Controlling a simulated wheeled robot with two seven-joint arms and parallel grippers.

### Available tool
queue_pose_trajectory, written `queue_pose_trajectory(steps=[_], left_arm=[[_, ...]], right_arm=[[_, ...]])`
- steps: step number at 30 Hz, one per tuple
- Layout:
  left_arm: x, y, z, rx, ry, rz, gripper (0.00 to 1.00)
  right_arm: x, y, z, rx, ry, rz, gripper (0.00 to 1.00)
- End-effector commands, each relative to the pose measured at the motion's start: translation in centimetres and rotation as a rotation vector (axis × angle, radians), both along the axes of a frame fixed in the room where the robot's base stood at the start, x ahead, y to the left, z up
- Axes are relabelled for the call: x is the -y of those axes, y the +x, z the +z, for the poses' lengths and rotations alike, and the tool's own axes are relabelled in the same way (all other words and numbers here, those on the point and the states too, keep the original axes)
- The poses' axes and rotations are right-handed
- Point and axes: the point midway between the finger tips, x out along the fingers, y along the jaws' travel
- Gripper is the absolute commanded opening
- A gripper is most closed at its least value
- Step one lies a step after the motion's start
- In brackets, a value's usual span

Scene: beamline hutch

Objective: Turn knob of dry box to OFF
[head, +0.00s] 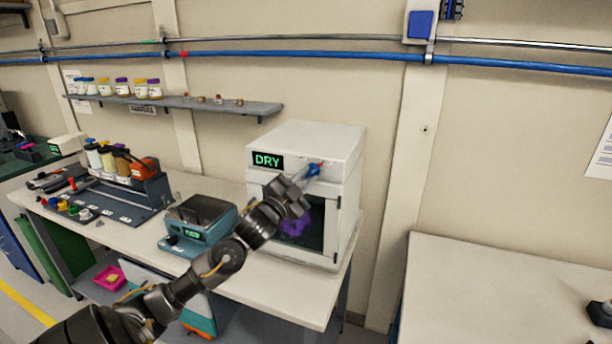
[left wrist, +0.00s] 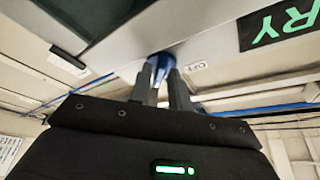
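The dry box (head: 342,165) is a white cabinet at the right end of the bench, with a dark window and a lit green DRY display (head: 268,161). Its blue knob (head: 313,170) is on the upper front, right of the display. My left gripper (head: 304,182) reaches up to the knob and partly hides it. In the left wrist view the two grey fingers lie on either side of the knob (left wrist: 160,63) and look closed on it. A small white label (left wrist: 196,67) sits beside it. The knob's exact pointing is hard to tell. My right gripper is out of view.
A teal device (head: 190,240) with a lit display stands left of the box. A rack of bottles (head: 120,165) is farther left, and a shelf (head: 200,104) with jars hangs above. A second pale table (head: 490,290) at the right is mostly clear.

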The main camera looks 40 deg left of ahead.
Motion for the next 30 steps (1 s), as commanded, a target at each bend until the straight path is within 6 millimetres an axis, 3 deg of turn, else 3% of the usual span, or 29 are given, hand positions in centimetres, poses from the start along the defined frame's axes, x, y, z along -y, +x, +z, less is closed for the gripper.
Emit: queue_pose_trajectory(steps=[8, 12, 23, 30], left_arm=[[0.01, 0.11, -0.01, 0.0, 0.0, 0.0, 0.18], [0.02, 0.1, 0.0, 0.0, 0.0, 0.0, 0.0], [0.08, 0.12, -0.07, 0.01, -0.029, 0.0, 0.0], [0.18, 0.16, -0.12, 0.052, -0.151, 0.001, 0.0]], right_arm=[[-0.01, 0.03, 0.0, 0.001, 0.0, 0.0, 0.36], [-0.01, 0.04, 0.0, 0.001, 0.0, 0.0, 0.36], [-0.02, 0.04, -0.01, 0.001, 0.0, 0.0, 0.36], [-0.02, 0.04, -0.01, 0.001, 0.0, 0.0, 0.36]])
